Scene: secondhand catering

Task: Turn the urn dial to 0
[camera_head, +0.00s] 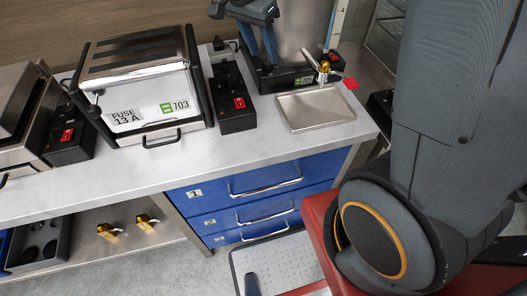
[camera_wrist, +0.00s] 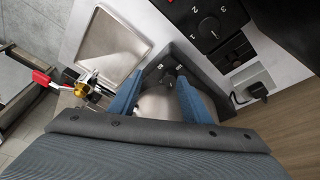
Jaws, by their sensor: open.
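The urn (camera_head: 305,32) is a steel cylinder on a dark base at the back right of the counter; its steel body also shows between my fingers in the wrist view (camera_wrist: 160,104). A small black dial (camera_wrist: 169,77) with white marks around it sits on the dark base. My gripper (camera_wrist: 161,78) is open, its two blue fingers on either side of the dial; I cannot tell whether they touch it. The dial's setting is too small to read. In the head view my gripper (camera_head: 262,48) is in front of the urn and hides the dial.
A brass tap (camera_head: 323,68) with a red part stands right of my gripper, above a steel drip tray (camera_head: 316,108). A black control box (camera_head: 232,100) with a red switch stands left of the urn; its numbered dial (camera_wrist: 208,28) shows in the wrist view. A steel appliance (camera_head: 145,85) stands further left.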

